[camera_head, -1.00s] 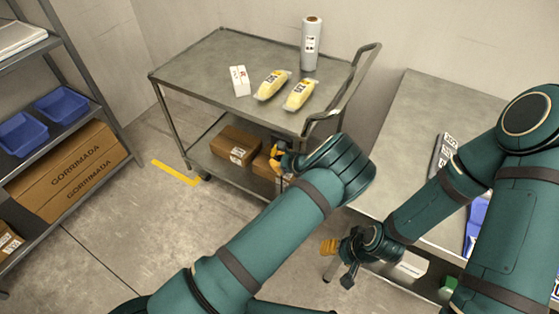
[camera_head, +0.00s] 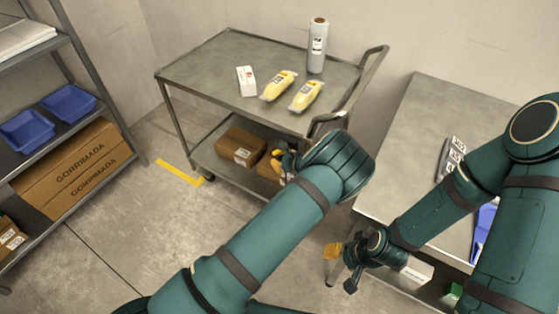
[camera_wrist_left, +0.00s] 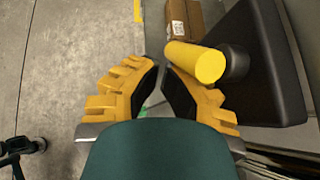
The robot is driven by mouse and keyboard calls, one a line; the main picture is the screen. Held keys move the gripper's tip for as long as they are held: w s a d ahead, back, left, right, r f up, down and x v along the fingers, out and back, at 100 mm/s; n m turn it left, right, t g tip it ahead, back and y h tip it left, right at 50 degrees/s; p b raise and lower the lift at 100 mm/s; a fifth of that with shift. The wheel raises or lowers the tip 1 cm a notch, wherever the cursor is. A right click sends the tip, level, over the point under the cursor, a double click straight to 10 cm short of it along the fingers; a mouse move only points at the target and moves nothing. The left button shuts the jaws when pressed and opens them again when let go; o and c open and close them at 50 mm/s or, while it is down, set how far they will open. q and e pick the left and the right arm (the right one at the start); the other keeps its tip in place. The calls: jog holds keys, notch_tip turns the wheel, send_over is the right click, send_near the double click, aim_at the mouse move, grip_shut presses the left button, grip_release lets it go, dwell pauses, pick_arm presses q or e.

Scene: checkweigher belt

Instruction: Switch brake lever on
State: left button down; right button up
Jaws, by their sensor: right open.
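A yellow cylindrical lever grip (camera_wrist_left: 195,62) on a dark round pivot (camera_wrist_left: 236,64) shows in the left wrist view, fixed at the side of a dark housing. It looks like the brake lever. My left gripper (camera_wrist_left: 161,72) has its yellow fingertips just left of the grip, with a narrow gap between them; the grip is not between the fingers. Whether the right-hand finger touches it I cannot tell. In the head view my left gripper (camera_head: 284,161) is mostly hidden behind my wrist. My right gripper (camera_head: 341,266) is open and empty by the table's near edge.
A steel cart (camera_head: 205,67) carries two yellow packs (camera_head: 305,95), a white box (camera_head: 246,81) and a film roll (camera_head: 317,46). Cartons (camera_head: 240,147) lie on its lower shelf. A steel table (camera_head: 425,115) stands right, a rack (camera_head: 118,119) left. Floor between is clear.

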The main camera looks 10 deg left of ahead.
pick_arm(q)
jog(key=shift+w+a+r, duration=0.1)
jog(key=shift+a+r, duration=0.05)
jog(key=shift+a, duration=0.15)
jog(key=v, duration=1.2)
jog(key=shift+d, duration=0.3)
jog(key=shift+f, duration=0.2)
jog(key=s+a+f+n+g+h, duration=0.35)
jog(key=s+f+n, duration=0.2)
jog(key=s, duration=0.25)
jog(key=s+a+f+n+g+h, duration=0.2)
jog(key=s+f+n+g+h, duration=0.2)
jog(key=s+f, duration=0.3)
jog(key=s+r+n+t+h, duration=0.3)
jog(key=s+n, duration=0.6)
jog(key=n, duration=0.6)
notch_tip(320, 180, up, 3)
jog(key=shift+s+d+h, duration=0.15)
jog(key=shift+s+h, duration=0.25)
jog(key=shift+h, duration=0.85)
